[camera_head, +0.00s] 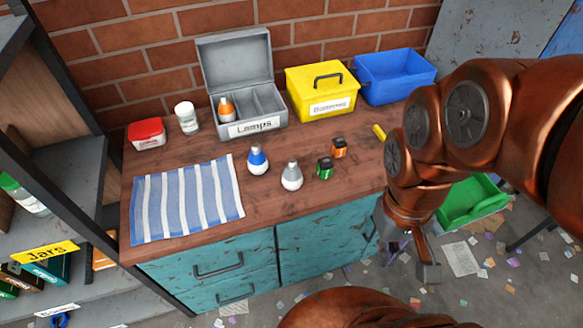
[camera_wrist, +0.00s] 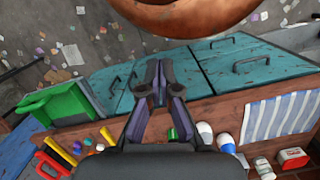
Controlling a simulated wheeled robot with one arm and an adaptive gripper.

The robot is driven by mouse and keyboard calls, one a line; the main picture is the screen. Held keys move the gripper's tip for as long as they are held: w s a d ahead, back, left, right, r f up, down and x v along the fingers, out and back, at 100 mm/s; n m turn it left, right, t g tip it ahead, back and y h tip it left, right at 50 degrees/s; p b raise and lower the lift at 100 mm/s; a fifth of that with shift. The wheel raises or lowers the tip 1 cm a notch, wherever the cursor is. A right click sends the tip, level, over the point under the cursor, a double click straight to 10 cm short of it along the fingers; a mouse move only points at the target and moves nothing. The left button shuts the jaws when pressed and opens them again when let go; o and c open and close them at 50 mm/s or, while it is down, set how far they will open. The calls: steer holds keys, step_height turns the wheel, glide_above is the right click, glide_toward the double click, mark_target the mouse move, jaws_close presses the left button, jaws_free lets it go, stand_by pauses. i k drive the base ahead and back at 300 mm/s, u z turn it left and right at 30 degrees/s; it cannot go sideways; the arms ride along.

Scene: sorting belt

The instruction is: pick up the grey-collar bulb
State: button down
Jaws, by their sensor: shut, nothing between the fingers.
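The grey-collar bulb (camera_head: 291,175) stands on the wooden worktop, white globe with a grey collar on top. In the wrist view a white bulb (camera_wrist: 204,130) beside the fingers appears to be it. A blue-collar bulb (camera_head: 258,159) stands just behind and left of it in the head view. My gripper (camera_head: 393,250) hangs low off the worktop's right front side, well apart from the bulb. Its fingers (camera_wrist: 157,82) are shut and empty in the wrist view, in front of the teal drawers.
A green battery (camera_head: 325,168) and an orange one (camera_head: 339,148) stand right of the bulb. Behind are the open grey Lamps box (camera_head: 255,128) with an orange-collar bulb (camera_head: 226,107), a yellow box (camera_head: 320,90) and a blue bin (camera_head: 395,75). A striped cloth (camera_head: 187,200) lies left.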

mark_target(293, 177)
steer(key=z, duration=2.2)
steer(key=k, duration=1.2)
steer(key=u, duration=2.3)
steer(key=i, duration=0.5)
steer(key=z, duration=0.1)
